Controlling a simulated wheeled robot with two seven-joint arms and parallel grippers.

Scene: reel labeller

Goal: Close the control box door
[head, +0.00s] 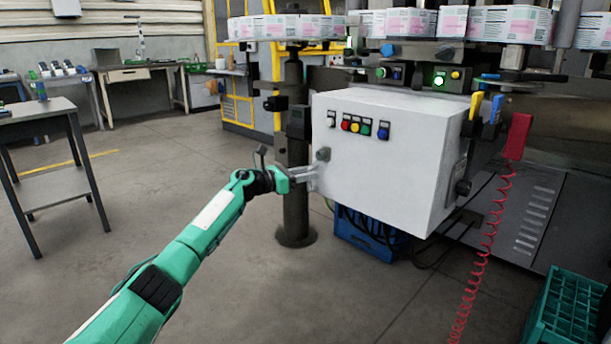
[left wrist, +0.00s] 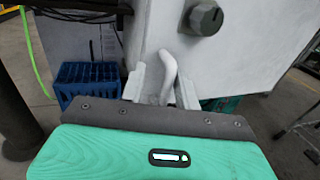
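The white control box (head: 385,170) stands at the centre right in the head view. Its front face carries a row of coloured buttons and switches, and looks flush with the box; I cannot tell whether the door is fully closed. My left gripper (head: 308,176) is at the lower left edge of this face, beside a grey knob (head: 323,154). In the left wrist view, the white panel (left wrist: 235,65) carries the knob (left wrist: 206,18). A pale curved handle (left wrist: 168,72) stands between the parted fingers of my left gripper (left wrist: 163,85). Contact is unclear. My right gripper is out of view.
A blue crate (head: 365,240) sits on the floor below the box. A dark post (head: 295,190) stands just behind my left gripper. The floor at front is clear.

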